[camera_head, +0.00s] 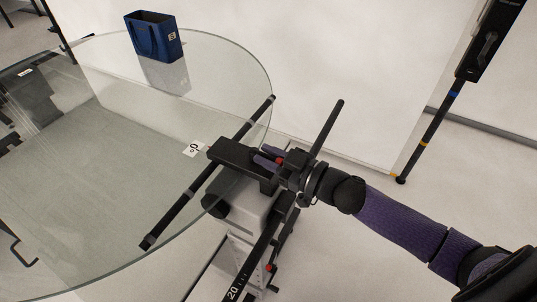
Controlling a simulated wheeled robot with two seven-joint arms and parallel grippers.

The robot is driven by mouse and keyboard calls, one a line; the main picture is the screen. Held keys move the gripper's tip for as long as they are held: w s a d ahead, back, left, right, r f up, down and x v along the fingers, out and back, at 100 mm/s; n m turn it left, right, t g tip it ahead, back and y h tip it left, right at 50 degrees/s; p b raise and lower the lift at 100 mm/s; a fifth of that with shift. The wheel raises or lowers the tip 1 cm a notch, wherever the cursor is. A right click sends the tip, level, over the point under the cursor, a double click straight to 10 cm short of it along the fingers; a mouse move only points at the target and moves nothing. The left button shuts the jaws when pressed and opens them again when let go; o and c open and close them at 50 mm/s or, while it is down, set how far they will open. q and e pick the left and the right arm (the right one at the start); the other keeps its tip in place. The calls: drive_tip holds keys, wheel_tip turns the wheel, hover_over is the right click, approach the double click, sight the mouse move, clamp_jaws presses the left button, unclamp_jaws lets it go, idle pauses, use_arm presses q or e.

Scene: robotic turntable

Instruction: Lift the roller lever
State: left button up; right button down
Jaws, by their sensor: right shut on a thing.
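The round glass turntable (100,150) fills the left and middle of the view. A black roller bar (174,212) runs diagonally along its right edge, with a dark block (232,153) at its middle. My right arm comes in from the right, and my right gripper (266,158) is at the right end of this block. It is shut on the roller lever there; the fingers partly hide the held part. I cannot tell whether the bar touches the glass. My left gripper is not in view.
A dark blue bag (154,37) stands on the glass at the back. A grey stand (240,214) and a black rail marked 20 (251,260) are below my gripper. A black pole (432,130) stands at the right, before white panels. The glass centre is clear.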

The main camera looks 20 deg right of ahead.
idle(0.3)
drive_tip(key=c, duration=0.6)
unclamp_jaws()
drive_tip(key=shift+f, duration=0.1)
drive_tip(key=p+v, duration=0.1)
drive_tip(key=v, duration=0.8)
drive_tip(key=shift+s+d, duration=0.3)
